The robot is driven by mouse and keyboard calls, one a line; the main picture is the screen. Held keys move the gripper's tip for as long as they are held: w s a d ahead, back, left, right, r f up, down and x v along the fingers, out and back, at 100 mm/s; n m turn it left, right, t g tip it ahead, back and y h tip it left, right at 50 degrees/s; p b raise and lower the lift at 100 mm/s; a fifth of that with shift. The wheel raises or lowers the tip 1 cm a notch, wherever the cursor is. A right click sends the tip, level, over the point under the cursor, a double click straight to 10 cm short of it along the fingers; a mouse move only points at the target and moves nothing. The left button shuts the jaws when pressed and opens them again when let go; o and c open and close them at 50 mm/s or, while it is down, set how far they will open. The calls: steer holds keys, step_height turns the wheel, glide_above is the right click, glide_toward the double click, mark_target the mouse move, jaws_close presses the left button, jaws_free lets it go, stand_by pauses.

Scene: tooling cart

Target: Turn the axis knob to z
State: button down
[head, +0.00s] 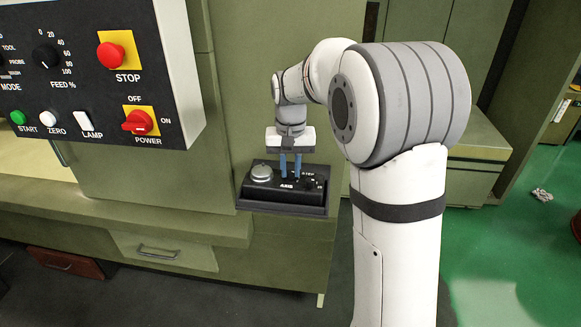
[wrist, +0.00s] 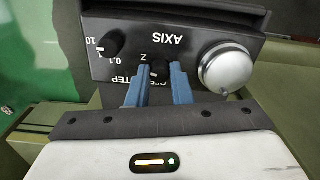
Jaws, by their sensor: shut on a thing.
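A black pendant box (head: 262,203) sits at the edge of the cart, below my wrist. In the wrist view its face appears upside down, with the word AXIS, a letter Z and the word STEP. The black axis knob (wrist: 159,67) is between my blue fingertips. My gripper (wrist: 160,75) is shut on this knob from above; the gripper also shows over the box in the head view (head: 290,168). The fingers hide part of the knob and some of its labels. I cannot tell which letter its pointer faces.
A silver dial (wrist: 226,67) is close beside one finger, and the black step knob (wrist: 110,43) is on the other side. A control panel (head: 95,75) with a red stop button (head: 110,55) and a red power switch (head: 138,122) stands at the left.

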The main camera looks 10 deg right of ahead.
mark_target(290, 171)
steer(key=m, duration=0.3)
steer(key=shift+m, duration=0.5)
steer(key=c, duration=1.3)
jaws_free()
step_height(290, 171, up, 7)
steer(key=shift+r+b, duration=0.1)
steer(key=shift+b, duration=0.25)
steer(key=shift+r, duration=0.3)
